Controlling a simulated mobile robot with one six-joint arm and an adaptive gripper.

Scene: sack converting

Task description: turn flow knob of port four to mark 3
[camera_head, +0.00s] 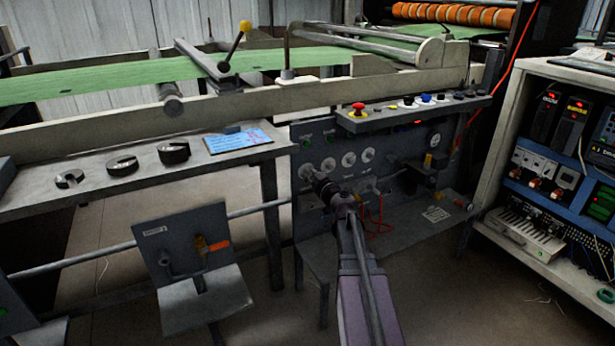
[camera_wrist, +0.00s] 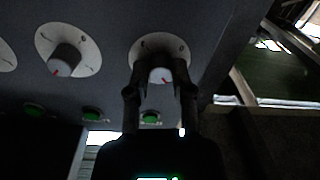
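A grey flow knob with a red pointer mark (camera_wrist: 160,74) sits on a round white dial (camera_wrist: 158,45) at the right end of a row in the wrist view. Its pointer faces downward, slightly right, in that picture. My gripper (camera_wrist: 160,82) has one finger on each side of this knob, and the fingers look closed against it. In the head view my gripper (camera_head: 322,187) is at the leftmost dial (camera_head: 306,172) of the grey panel (camera_head: 400,140). The fingers hide part of the dial. The port labels and dial numbers are too small or dark to read surely.
A neighbouring knob (camera_wrist: 66,60) stands left of mine in the wrist view, with green buttons (camera_wrist: 92,113) below. A shelf with a red emergency button (camera_head: 358,109) juts out above the panel. Red cables (camera_head: 380,215) hang right of my gripper. A bench (camera_head: 100,185) stands at left.

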